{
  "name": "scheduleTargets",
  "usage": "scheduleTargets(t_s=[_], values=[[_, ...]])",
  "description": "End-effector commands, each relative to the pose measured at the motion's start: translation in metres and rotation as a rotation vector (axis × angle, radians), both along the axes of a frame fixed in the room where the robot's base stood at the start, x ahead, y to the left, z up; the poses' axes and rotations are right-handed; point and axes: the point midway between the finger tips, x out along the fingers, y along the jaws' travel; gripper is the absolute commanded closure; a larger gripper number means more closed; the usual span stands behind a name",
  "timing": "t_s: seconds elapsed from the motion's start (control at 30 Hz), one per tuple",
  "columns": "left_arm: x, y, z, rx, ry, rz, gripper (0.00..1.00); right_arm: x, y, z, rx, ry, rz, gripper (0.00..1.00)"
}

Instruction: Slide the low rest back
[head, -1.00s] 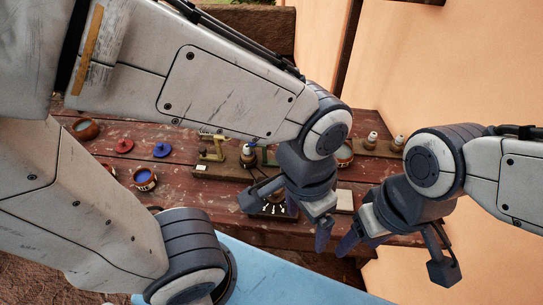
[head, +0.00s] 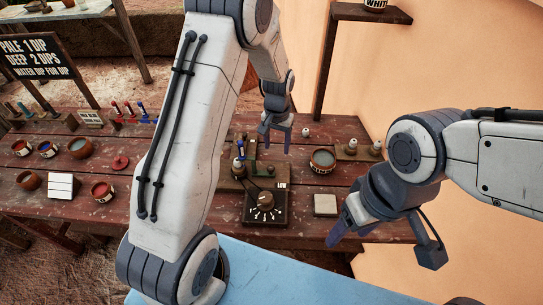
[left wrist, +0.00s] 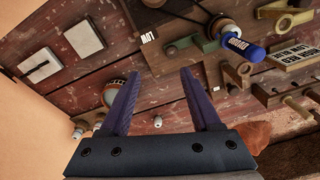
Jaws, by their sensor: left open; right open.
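A wooden fixture (head: 234,180) stands on the red plank table, left of and below my left gripper in the head view. It carries a blue-and-white handled tool, which shows in the left wrist view (left wrist: 232,40) beside a green bracket (left wrist: 206,42) and a tan bracket (left wrist: 240,75). I cannot tell for sure which bracket is the low rest. My left gripper (head: 275,144) is open and empty, above the back of the table and apart from the fixture. My right gripper (head: 350,233) is open and empty near the table's front right.
A dial box (head: 265,206) and a pale square tile (head: 325,205) sit in front. A round pot (head: 322,160) and a wooden block with small bottles (head: 358,152) stand right. Several paint pots and a sign (head: 36,60) are left. A wall closes the right side.

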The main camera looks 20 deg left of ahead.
Motion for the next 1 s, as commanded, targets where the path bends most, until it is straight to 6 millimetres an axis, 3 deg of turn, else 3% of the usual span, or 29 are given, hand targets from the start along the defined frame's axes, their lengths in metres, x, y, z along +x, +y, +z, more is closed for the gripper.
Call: scheduleTargets(t_s=[0.1,0.2,0.37,0.73,1.0], values=[[0.008,0.020,-0.014,0.003,0.005,0.039,0.36,0.000,0.000,0.007,0.000,0.000,0.000,0.36],[0.010,0.025,-0.022,0.004,0.006,0.048,0.36,0.000,0.000,0.009,0.000,0.000,0.000,0.36],[0.010,0.025,-0.039,0.004,0.010,0.048,0.36,0.000,0.000,0.015,0.000,0.000,0.001,0.36],[0.009,0.024,-0.102,0.004,0.009,0.047,0.36,0.000,0.000,0.037,0.000,0.000,0.005,0.36],[0.011,0.024,-0.123,0.004,0.005,0.047,0.36,0.000,0.000,0.042,0.000,-0.001,0.006,0.36]])
